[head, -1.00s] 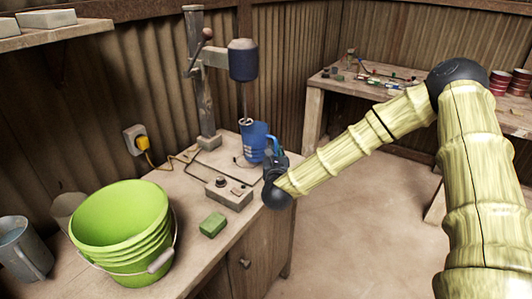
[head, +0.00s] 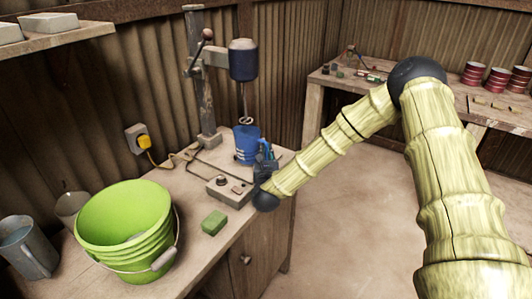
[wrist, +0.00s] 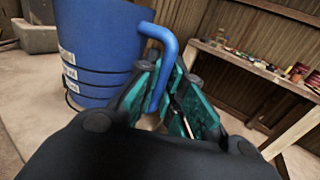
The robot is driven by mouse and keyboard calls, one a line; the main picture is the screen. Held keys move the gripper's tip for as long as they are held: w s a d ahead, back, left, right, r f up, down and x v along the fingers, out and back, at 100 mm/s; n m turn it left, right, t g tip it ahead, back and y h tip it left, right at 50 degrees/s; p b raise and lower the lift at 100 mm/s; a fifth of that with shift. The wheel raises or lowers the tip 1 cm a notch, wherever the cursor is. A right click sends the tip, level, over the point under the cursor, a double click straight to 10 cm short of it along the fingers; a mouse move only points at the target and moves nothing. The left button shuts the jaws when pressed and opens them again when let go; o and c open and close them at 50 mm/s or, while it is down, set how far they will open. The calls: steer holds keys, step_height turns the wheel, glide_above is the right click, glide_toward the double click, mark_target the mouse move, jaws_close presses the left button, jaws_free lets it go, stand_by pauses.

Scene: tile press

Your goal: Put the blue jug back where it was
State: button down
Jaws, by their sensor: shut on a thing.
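The blue jug (head: 245,146) is upright at the far end of the workbench, below the mixer head and its whisk-like shaft (head: 242,105). Its bands and its blue handle show in the wrist view (wrist: 100,45). My gripper (head: 266,163) is to the right of the jug, and in the wrist view its teal fingers (wrist: 168,100) are shut around the jug's handle. I cannot tell whether the jug's base touches the bench or the stand's foot.
A control box (head: 230,190) with a knob sits in front of the jug. A green block (head: 214,222), a green bucket (head: 125,225) and a grey jug (head: 27,247) are nearer on the bench. A second table (head: 318,85) stands at the back right.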

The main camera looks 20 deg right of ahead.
steer(key=shift+f, duration=0.15)
steer(key=c, duration=1.5)
jaws_free()
steer(key=shift+c, duration=0.2)
steer(key=shift+r, duration=0.3)
steer(key=b+v, duration=0.2)
steer(key=v, duration=0.8)
steer(key=shift+s+a+f+b, duration=0.15)
steer(key=shift+s+f+b, duration=0.05)
steer(key=shift+s+b, duration=0.15)
steer(key=shift+s+a+r, duration=0.1)
steer(key=shift+s+a, duration=0.1)
steer(key=shift+s, duration=0.45)
steer(key=shift+a, duration=0.1)
